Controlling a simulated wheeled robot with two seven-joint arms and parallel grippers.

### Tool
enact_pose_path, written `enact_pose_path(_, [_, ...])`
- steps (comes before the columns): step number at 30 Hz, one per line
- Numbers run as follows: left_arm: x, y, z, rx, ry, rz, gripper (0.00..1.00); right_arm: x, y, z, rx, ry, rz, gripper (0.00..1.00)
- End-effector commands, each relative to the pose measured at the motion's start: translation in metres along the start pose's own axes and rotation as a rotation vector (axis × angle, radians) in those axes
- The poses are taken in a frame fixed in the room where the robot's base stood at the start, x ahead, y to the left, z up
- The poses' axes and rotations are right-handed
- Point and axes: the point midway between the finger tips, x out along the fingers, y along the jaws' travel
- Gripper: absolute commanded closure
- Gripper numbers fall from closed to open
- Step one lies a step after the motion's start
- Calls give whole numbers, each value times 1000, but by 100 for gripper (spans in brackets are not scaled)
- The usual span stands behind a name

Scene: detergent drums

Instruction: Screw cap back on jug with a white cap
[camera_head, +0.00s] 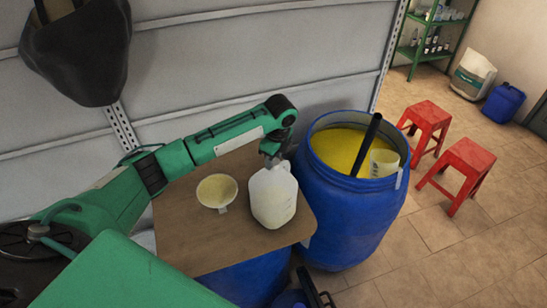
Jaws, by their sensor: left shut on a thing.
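A translucent white jug (273,197) stands upright near the right edge of a brown wooden board (215,245), with pale yellow liquid inside. My left gripper (271,158) reaches in from the left and points down at the top of the jug. It is shut at the jug's mouth. The white cap cannot be made out, as the gripper covers the mouth. I cannot tell how the cap sits on the neck. My right gripper is not in view.
A funnel (217,191) lies on the board left of the jug. An open blue drum (350,215) of yellow liquid stands close on the right, with a black stick (367,145) and a pitcher (384,163) in it. Red stools (461,167) stand farther right.

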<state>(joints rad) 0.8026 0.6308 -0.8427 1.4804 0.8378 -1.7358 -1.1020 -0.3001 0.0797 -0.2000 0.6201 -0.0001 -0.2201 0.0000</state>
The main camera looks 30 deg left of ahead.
Motion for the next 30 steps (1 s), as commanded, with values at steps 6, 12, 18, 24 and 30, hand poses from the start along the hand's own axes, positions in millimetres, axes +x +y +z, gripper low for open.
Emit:
enact_pose_path(6, [2,1,0,67,0,-7,91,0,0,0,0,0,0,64])
enact_pose_path(12, [2,1,0,312,4,-37,91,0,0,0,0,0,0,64])
enact_pose_path(18, [2,1,-1,367,6,-42,36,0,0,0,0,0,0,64])
enact_pose_path(24, [2,1,0,365,6,-43,36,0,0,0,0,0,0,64])
enact_pose_path(30, [2,1,0,364,5,-43,18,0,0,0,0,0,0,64])
